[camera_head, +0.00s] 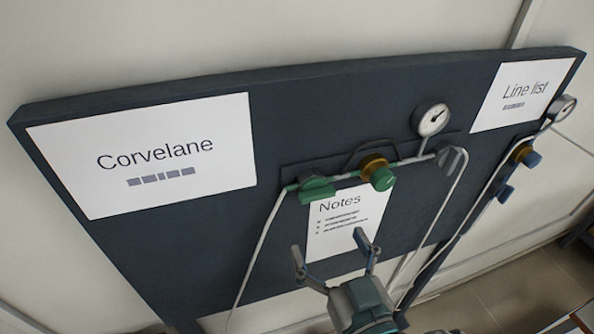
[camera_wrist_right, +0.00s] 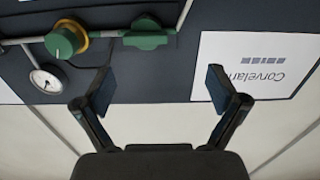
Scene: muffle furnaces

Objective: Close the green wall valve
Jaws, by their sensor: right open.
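A green valve handle (camera_head: 317,190) sits at the left end of a pipe on the dark wall panel. It lies roughly along the pipe. A round green knob (camera_head: 380,177) with a yellow collar is to its right on the same pipe. In the right wrist view, which is upside down, the handle (camera_wrist_right: 146,36) and the knob (camera_wrist_right: 65,40) show near the top. My right gripper (camera_head: 331,248) is open and empty, below the handle in the head view and apart from it. Its fingers (camera_wrist_right: 160,88) frame bare panel in the wrist view. My left gripper is not in view.
A pressure gauge (camera_head: 432,119) stands above the pipe. A second pipe with a blue handle (camera_head: 506,194) and gauge (camera_head: 562,108) is at the right. Paper signs, one reading Corvelane (camera_head: 150,155), are flat on the panel.

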